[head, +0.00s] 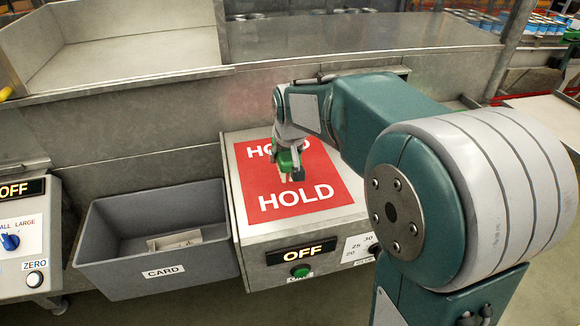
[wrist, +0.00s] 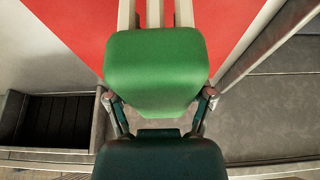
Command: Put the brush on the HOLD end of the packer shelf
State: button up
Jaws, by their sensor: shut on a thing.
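My gripper (head: 288,172) is over the red HOLD panel (head: 325,180) on top of a steel cabinet-like surface. It is shut on the green brush (head: 285,160), whose rounded green block (wrist: 155,70) fills the middle of the wrist view between the finger linkages. Pale strips reach from the block over the red panel; I cannot tell which belong to the brush and which to the fingers. Part of the upper HOLD word is hidden by the gripper. Whether the brush touches the panel cannot be told.
A grey CARD bin (head: 110,235) with pale pieces inside stands left of the red panel. A control box with an OFF display (head: 20,190) is at the far left. A steel wall and counter (head: 350,35) rise behind. Bare red panel shows around the gripper.

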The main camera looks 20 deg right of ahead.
jog(key=shift+w+d+f, duration=0.15)
jog(key=shift+d+f, duration=0.1)
jog(key=shift+f, duration=0.05)
jog(key=f, duration=0.4)
jog(key=shift+w+d, duration=0.2)
jog(key=shift+d, duration=0.15)
jog(key=o, duration=1)
jog(key=shift+f, duration=0.1)
jog(key=shift+o, duration=0.2)
